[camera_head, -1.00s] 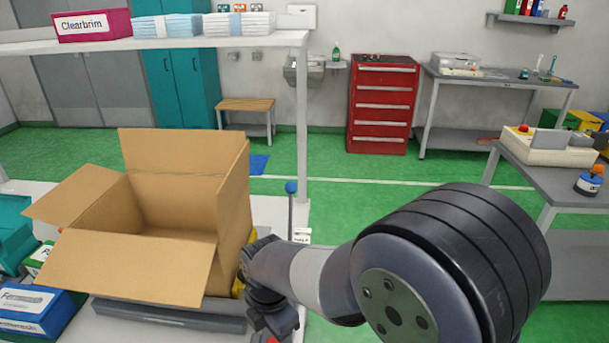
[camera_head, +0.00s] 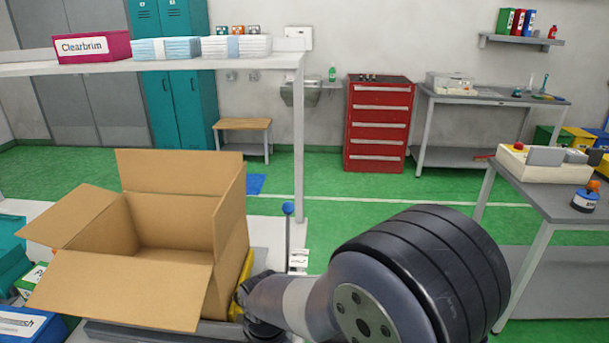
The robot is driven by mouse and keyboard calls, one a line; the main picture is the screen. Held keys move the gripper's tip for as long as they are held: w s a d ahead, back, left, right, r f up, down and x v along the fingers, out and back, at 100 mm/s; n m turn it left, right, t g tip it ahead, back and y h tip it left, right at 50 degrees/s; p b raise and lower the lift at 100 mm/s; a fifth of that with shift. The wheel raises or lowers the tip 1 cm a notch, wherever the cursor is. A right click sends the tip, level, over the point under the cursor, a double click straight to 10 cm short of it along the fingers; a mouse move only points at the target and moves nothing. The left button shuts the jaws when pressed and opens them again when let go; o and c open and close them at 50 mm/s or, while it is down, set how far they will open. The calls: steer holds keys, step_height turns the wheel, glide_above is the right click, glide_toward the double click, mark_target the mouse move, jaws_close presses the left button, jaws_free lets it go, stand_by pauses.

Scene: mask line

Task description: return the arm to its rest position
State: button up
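My arm (camera_head: 405,280) reaches in from the bottom right of the head view, with its large dark joint nearest the camera. Its far links run left to just beside the right side of an open cardboard box (camera_head: 150,290). My gripper's fingers are not visible; that end of the arm is cut off by the bottom edge and hidden behind the links. I cannot see whether it holds anything. The box stands with its flaps spread, and the part of its inside that shows looks empty.
A white shelf (camera_head: 200,66) above the box carries a magenta Clearbrim carton (camera_head: 92,47) and mask stacks (camera_head: 236,46). A blue-topped post (camera_head: 288,209) stands close to my arm. A grey table (camera_head: 545,190) is at right. Green floor (camera_head: 380,205) lies open between.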

step_height(320, 180, up, 10)
step_height(320, 180, down, 11)
steer(key=shift+r, duration=0.15)
steer(key=m, duration=0.5)
steer(key=m+p, duration=0.1)
steer(key=m, duration=0.4)
steer(key=shift+m, duration=0.4)
steer(key=m+p, duration=0.1)
steer(key=m, duration=0.5)
steer(key=shift+m, duration=0.7)
steer(key=shift+r, duration=0.9)
steer(key=shift+d+r, duration=0.1)
